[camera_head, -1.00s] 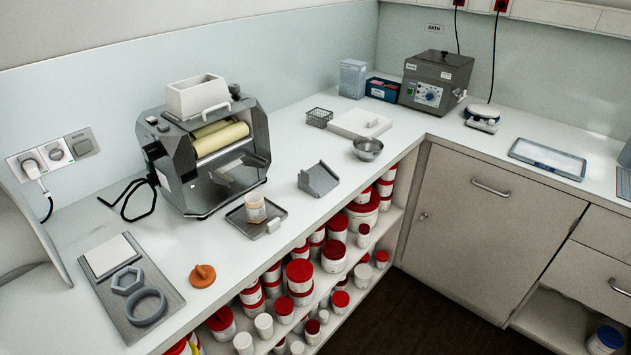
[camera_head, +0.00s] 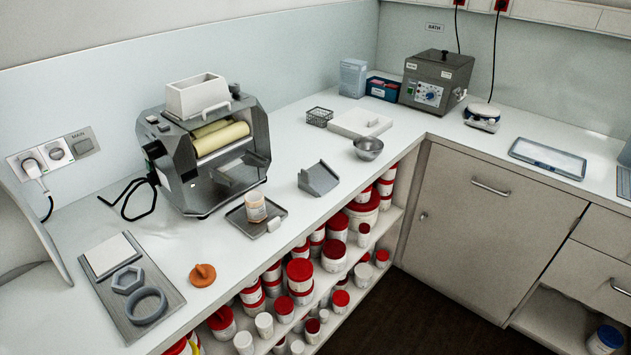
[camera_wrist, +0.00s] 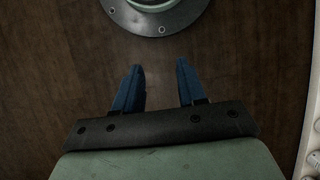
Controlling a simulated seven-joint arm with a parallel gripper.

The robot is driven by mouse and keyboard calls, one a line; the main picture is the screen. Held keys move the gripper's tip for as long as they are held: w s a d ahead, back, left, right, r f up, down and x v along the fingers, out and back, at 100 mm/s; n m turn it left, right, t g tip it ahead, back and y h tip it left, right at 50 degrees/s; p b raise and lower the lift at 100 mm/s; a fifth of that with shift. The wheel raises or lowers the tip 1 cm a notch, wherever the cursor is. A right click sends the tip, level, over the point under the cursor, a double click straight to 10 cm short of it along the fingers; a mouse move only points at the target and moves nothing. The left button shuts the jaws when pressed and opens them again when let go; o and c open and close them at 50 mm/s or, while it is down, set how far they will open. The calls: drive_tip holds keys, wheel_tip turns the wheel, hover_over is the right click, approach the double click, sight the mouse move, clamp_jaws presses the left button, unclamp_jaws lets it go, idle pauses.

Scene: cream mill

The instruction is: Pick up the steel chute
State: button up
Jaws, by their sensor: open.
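The steel chute (camera_head: 318,179) is a small grey angled metal piece with raised sides. It stands on the white counter in the head view, right of the roller mill and near the counter's front edge. My gripper (camera_wrist: 158,88) shows only in the wrist view, with two blue fingers apart and nothing between them. It is over dark brown floor, and the chute is not in that view. The mill (camera_head: 205,150) has cream rollers and a white hopper (camera_head: 197,96) on top.
A tray (camera_head: 240,222) with a jar (camera_head: 255,206) sits left of the chute. A steel bowl (camera_head: 368,148), a white block (camera_head: 352,124) and a wire basket (camera_head: 319,115) stand behind it. Red-lidded jars (camera_head: 334,250) fill the shelves below. Counter around the chute is clear.

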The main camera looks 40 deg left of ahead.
drive_tip(key=w+a+r+n+t, duration=0.1)
drive_tip(key=w+a+r+t, duration=0.15)
drive_tip(key=w+r, duration=0.75)
drive_tip(key=w+a+r+n+t, duration=0.1)
drive_tip(key=w+a+r+t, duration=0.3)
drive_tip(key=w, duration=0.9)
drive_tip(key=w+a+r+n+g, duration=0.1)
drive_tip(key=w+a+r+n, duration=0.1)
drive_tip(key=w+a+r, duration=0.6)
drive_tip(key=w+a+r+n+g, duration=0.1)
drive_tip(key=w+a+r+n, duration=0.25)
drive_tip(key=a+r, duration=0.4)
drive_tip(key=w+a+r+n, duration=0.1)
drive_tip(key=a+r, duration=0.2)
drive_tip(key=a, duration=0.4)
drive_tip(key=w+a+r+n, duration=0.1)
drive_tip(key=a+r, duration=0.2)
drive_tip(key=a, duration=0.4)
wheel_tip(320, 180, up, 29)
drive_tip(key=n, duration=0.9)
hover_over(306, 171)
drive_tip(key=shift+m+t, duration=0.25)
wheel_tip(306, 171, down, 14)
drive_tip(key=shift+r, duration=0.1)
clamp_jaws()
